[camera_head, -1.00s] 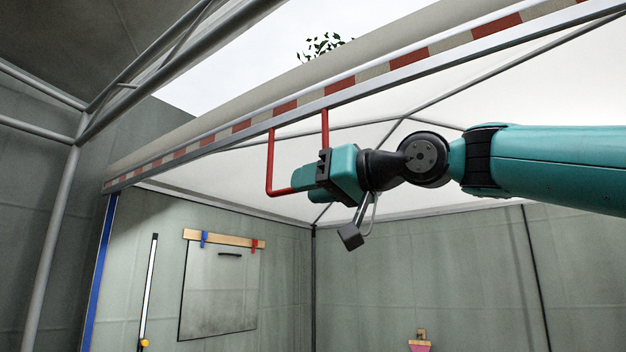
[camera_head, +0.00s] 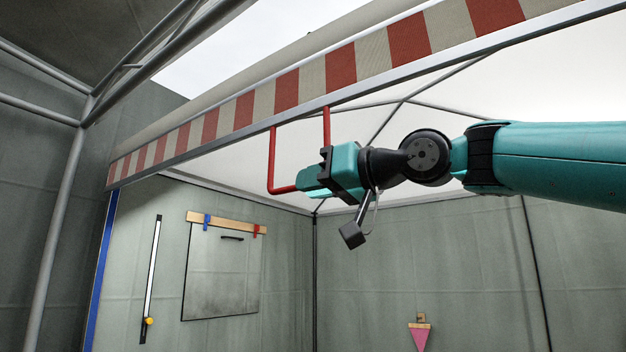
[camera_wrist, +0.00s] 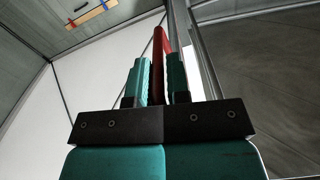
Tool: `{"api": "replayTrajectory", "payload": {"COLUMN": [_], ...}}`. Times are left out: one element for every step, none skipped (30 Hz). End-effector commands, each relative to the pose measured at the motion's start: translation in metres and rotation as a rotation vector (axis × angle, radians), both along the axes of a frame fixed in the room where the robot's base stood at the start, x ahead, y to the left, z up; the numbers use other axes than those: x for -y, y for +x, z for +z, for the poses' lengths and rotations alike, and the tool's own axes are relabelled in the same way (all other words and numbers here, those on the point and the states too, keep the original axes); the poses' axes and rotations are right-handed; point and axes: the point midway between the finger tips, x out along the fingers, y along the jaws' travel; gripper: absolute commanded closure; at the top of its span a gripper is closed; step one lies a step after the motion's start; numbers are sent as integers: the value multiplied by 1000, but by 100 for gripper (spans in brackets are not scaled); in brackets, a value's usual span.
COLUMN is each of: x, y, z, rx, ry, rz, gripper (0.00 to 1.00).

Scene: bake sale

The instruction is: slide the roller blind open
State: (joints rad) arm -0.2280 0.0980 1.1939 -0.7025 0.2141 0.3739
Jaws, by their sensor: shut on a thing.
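The roller blind's red-and-beige striped cloth (camera_head: 341,68) hangs from its roller (camera_head: 300,52) as a slanting band across the upper picture. A grey bar (camera_head: 240,130) runs along its lower edge. A red U-shaped handle (camera_head: 271,160) hangs below this bar. My gripper (camera_head: 306,179) comes in from the right and is shut on the handle's lower part, which its fingers partly hide. In the wrist view, the red handle (camera_wrist: 159,45) shows between the two teal fingers.
A clipped board (camera_head: 220,265) hangs on the left wall beside a white strip with a yellow knob (camera_head: 150,290). A pink triangle (camera_head: 420,335) hangs on the back wall. A blue post (camera_head: 100,270) and grey frame poles (camera_head: 60,220) stand at left.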

Motion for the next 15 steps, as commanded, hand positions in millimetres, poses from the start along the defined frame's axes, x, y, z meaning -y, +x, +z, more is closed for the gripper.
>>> {"api": "replayTrajectory", "payload": {"x": [1,1,1,1,1,1,1,1,1,1,1,1,1,1,1], "y": [1,1,2,2,2,2,2,2,1,2,2,2,2,2,2], "z": [-34,-44,-57,-67,-76,-89,-98,-107,-119,-128,-136,-147,-154,-161,-170], "rx": [-5,-5,-6,-6,-7,-7,-7,-6,-6,-6,-7,-7,-7,-6,-6], "ry": [2,2,1,1,1,1,1,2,2,2,2,2,2,2,2], "rz": [-3,-3,-4,-4,-3,-3,-3,-4,-4,-4,-4,-4,-4,-4,-4], "gripper": [100,100,100,100,100,100,100,100,100,100,100,100,100,100,100]}}
